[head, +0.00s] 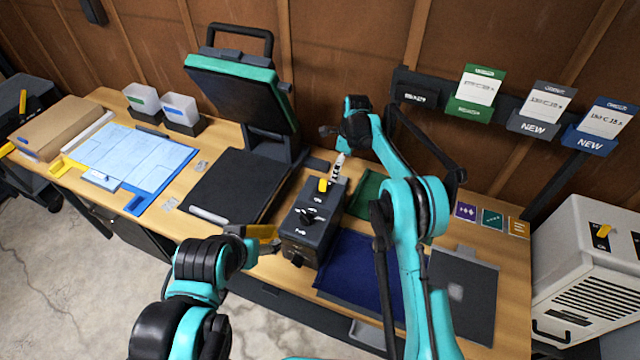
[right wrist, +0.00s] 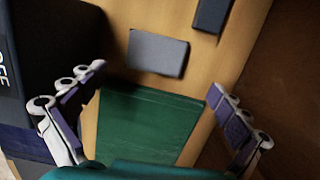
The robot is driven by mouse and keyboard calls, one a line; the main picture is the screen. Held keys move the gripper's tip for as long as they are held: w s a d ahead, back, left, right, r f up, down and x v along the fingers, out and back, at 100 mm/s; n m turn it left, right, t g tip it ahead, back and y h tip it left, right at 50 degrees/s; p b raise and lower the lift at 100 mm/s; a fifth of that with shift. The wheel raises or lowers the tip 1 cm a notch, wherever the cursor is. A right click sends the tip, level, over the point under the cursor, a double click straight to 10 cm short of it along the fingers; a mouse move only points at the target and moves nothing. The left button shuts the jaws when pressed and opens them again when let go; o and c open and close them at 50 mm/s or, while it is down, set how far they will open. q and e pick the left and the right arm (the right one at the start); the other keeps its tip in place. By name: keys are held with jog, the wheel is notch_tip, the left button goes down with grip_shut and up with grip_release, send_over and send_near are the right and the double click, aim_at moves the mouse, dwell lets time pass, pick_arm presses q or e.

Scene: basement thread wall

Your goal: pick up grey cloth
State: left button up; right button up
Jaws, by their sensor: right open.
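A dark grey cloth (head: 478,272) with a paler patch lies flat at the right end of the bench, right of a dark blue cloth (head: 350,262). A green cloth (head: 367,186) lies further back, partly hidden by my right arm; it also shows in the right wrist view (right wrist: 145,125). My right gripper (right wrist: 157,80) is open and empty, its fingers on either side above the green cloth. The right forearm passes between the head camera and the dark grey cloth's left side. My left gripper (head: 262,236) is at the bench's front edge, left of the black control box; its jaw opening is unclear.
A black control box (head: 312,222) with a yellow switch stands mid-bench. A heat press (head: 242,180) is open to its left. In the right wrist view, a small grey block (right wrist: 158,53) lies beyond the green cloth. A white cabinet (head: 590,270) stands right of the bench.

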jog(key=f, duration=0.3)
jog(key=shift+s+a+b, duration=0.1)
jog(key=shift+a+b, duration=0.15)
jog(key=shift+b, duration=0.1)
jog(key=f, duration=0.1)
jog(key=f+b, duration=0.1)
jog(key=f, duration=0.3)
jog(key=shift+a+f+b, duration=0.1)
jog(key=shift+a+b, duration=0.15)
jog(key=shift+b, duration=0.05)
jog(key=c, duration=0.9)
